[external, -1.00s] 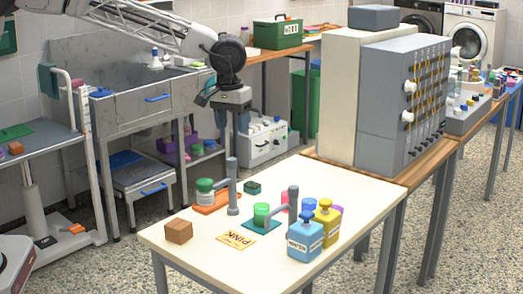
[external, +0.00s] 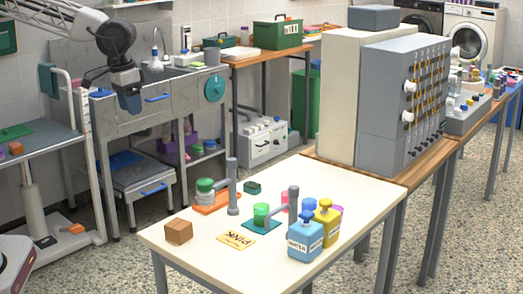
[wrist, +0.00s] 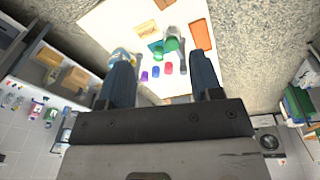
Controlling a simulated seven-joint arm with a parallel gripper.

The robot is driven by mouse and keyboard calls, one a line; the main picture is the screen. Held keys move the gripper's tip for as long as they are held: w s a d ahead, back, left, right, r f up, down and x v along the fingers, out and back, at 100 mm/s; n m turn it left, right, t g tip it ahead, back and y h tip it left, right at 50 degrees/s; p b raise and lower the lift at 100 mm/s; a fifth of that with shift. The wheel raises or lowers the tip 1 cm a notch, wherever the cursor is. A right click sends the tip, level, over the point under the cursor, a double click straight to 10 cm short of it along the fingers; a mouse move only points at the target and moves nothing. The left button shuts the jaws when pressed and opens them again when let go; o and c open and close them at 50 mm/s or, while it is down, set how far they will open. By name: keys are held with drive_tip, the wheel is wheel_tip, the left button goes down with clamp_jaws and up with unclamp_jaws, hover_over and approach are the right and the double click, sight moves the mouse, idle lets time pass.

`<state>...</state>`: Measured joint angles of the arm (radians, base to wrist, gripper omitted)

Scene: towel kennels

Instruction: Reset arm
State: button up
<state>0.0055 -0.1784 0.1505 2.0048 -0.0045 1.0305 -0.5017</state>
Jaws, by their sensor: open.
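My gripper (external: 130,99) hangs at the upper left in the external view, in front of the steel sink unit and well away from the white table (external: 185,254). In the wrist view my gripper (wrist: 163,78) shows two dark blue fingers spread apart with nothing held between them. On the white table stand a green cup (external: 261,213) on a teal mat, a green-capped jar (external: 204,190) on an orange mat (external: 218,203), a blue bottle (external: 305,240) and a yellow bottle (external: 326,222).
Also on the white table are a brown block (external: 178,231), a yellow card (external: 236,240) and grey posts (external: 232,190). A tall grey panel (external: 400,110) stands behind it at the right. A steel sink (external: 150,105) is near the arm. Floor between table and sink is clear.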

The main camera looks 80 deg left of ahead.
drive_tip(key=s+f+m, duration=0.3)
drive_tip(key=s+f, duration=0.1)
drive_tip(key=s, duration=1.1)
drive_tip(key=s+f+m+t, duration=0.1)
drive_tip(key=s+f+m, duration=0.2)
drive_tip(key=s, duration=1.2)
drive_tip(key=shift+f, duration=0.45)
drive_tip(key=shift+w+r, duration=0.1)
